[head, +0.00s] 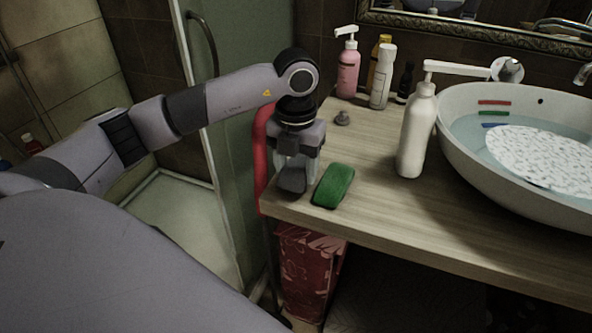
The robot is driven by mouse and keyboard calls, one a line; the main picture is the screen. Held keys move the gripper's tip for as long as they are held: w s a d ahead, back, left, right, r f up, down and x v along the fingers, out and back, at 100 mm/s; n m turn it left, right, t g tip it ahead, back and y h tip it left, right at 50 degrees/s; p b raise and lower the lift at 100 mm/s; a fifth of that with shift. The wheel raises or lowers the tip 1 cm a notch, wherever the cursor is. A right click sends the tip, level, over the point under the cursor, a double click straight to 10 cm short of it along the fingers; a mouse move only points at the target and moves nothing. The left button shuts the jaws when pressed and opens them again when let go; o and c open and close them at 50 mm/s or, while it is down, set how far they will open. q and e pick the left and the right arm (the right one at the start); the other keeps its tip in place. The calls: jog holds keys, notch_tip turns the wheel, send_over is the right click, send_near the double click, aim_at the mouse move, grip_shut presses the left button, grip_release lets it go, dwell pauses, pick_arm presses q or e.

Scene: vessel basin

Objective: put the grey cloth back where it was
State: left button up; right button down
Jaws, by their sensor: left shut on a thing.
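My left gripper (293,174) points down over the left end of the wooden counter, just left of the green sponge. It is shut on a small dark grey piece, the grey cloth (292,181), which shows low between its fingers. The gripper hides much of the cloth, and I cannot tell whether it touches the counter. My right gripper is not in view.
The green sponge (333,186) lies close to the gripper. A white pump bottle (416,135) stands before the basin (470,180), which holds water and a patterned round thing (545,158). Several bottles stand behind. A red bin (304,270) is below the counter (400,215).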

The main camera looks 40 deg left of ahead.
aim_at(296, 168)
pick_arm(q)
jog(key=shift+f, duration=0.7)
jog(key=shift+f, duration=0.1)
jog(key=o, duration=0.7)
jog(key=shift+c, duration=0.2)
jog(key=shift+r, duration=0.35)
notch_tip(296, 168, up, 12)
jog(key=shift+f, duration=0.15)
